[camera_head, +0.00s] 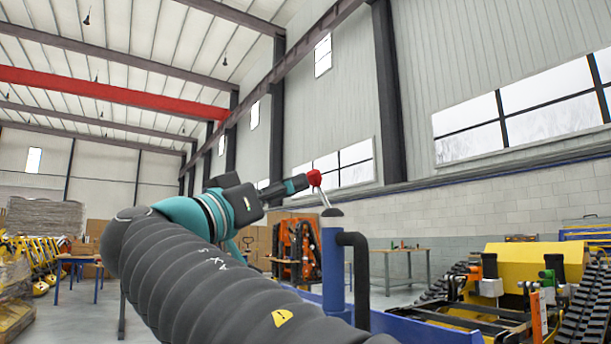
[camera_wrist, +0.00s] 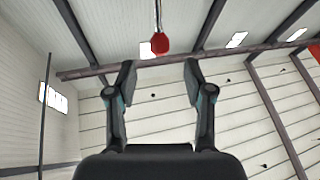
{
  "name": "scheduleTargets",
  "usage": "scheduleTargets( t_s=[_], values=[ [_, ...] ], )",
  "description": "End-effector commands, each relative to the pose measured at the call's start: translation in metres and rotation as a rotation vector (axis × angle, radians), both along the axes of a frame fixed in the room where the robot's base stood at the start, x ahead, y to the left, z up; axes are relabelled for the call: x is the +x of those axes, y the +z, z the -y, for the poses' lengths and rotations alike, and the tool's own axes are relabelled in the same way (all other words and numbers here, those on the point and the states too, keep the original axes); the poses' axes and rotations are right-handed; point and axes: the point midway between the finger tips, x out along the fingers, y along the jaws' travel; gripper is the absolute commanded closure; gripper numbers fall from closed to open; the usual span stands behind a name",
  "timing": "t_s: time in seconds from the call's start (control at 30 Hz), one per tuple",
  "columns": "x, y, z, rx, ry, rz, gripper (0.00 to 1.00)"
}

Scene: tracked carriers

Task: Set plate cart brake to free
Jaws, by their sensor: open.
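A red knob (camera_head: 314,178) tops a thin metal lever (camera_head: 324,198) that leans up and left from the grey cap of a blue post (camera_head: 334,265). A black bent tube stands against the post, and a low blue frame (camera_head: 405,328) is beside it. My gripper (camera_head: 299,184) is level with the knob, just left of it in the head view. In the wrist view my gripper (camera_wrist: 159,76) has its two fingers apart with nothing between them. The red knob (camera_wrist: 160,43) shows beyond the fingertips, near the middle of the gap. Contact cannot be told from the head view.
A yellow tracked machine (camera_head: 510,264) with black tracks stands at the right. A workbench (camera_head: 400,252) is behind the post. Orange racks (camera_head: 297,248) and cardboard boxes (camera_head: 255,240) are behind my arm. Open air surrounds the knob.

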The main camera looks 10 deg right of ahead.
Motion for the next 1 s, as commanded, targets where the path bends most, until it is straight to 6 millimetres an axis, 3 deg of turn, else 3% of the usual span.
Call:
scheduleTargets(
  t_s=[0.2, 0.4, 0.87, 0.9, 1.0],
  values=[
    [0.022, 0.017, 0.033, -0.001, -0.007, -0.001, 0.48],
    [0.036, 0.027, 0.054, -0.001, -0.007, -0.002, 0.48],
    [0.043, 0.031, 0.064, -0.001, -0.003, -0.002, 0.48],
    [0.043, 0.031, 0.064, -0.001, -0.003, -0.002, 0.5],
    [0.043, 0.031, 0.064, -0.001, -0.003, -0.003, 0.75]
  ],
)
